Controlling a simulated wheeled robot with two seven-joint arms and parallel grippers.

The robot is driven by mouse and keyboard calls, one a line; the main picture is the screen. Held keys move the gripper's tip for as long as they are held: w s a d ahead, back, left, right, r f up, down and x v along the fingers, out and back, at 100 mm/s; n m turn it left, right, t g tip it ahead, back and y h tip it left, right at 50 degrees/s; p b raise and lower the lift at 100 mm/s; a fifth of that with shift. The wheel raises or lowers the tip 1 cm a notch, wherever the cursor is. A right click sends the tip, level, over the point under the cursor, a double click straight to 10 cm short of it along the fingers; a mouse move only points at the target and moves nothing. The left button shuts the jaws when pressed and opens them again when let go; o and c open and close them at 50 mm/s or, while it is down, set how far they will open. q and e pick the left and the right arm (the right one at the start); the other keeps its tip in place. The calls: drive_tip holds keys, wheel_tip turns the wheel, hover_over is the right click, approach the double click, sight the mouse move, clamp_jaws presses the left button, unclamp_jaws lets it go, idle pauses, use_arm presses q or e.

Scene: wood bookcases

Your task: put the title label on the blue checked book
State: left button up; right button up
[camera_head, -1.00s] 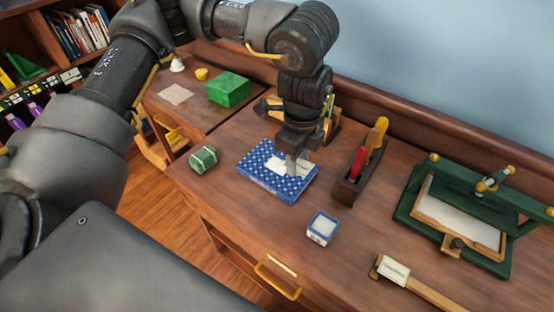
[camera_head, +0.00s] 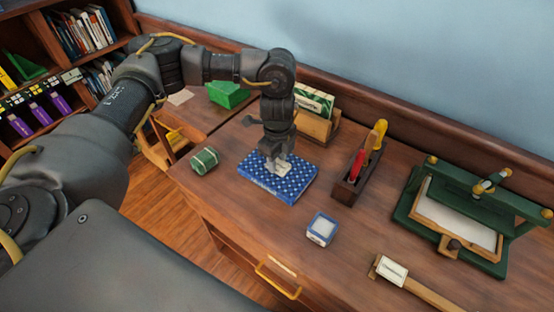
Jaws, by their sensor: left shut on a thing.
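The blue checked book (camera_head: 292,187) lies flat on the wooden desk, its white-dotted cover facing up. My left gripper (camera_head: 277,164) points down over the left-centre of the cover, shut on the pale title label (camera_head: 284,169). The label shows only in part around the fingertips. It is at or just above the cover; I cannot tell whether it touches. My right gripper is out of view.
A green wrapped block (camera_head: 204,160) lies left of the book. A small blue-and-white box (camera_head: 321,229) stands in front. A tool holder (camera_head: 349,183), a card holder (camera_head: 314,117) and a green press (camera_head: 461,213) stand right and behind.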

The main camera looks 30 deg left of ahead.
use_arm(q)
drive_tip(key=shift+f, duration=0.35)
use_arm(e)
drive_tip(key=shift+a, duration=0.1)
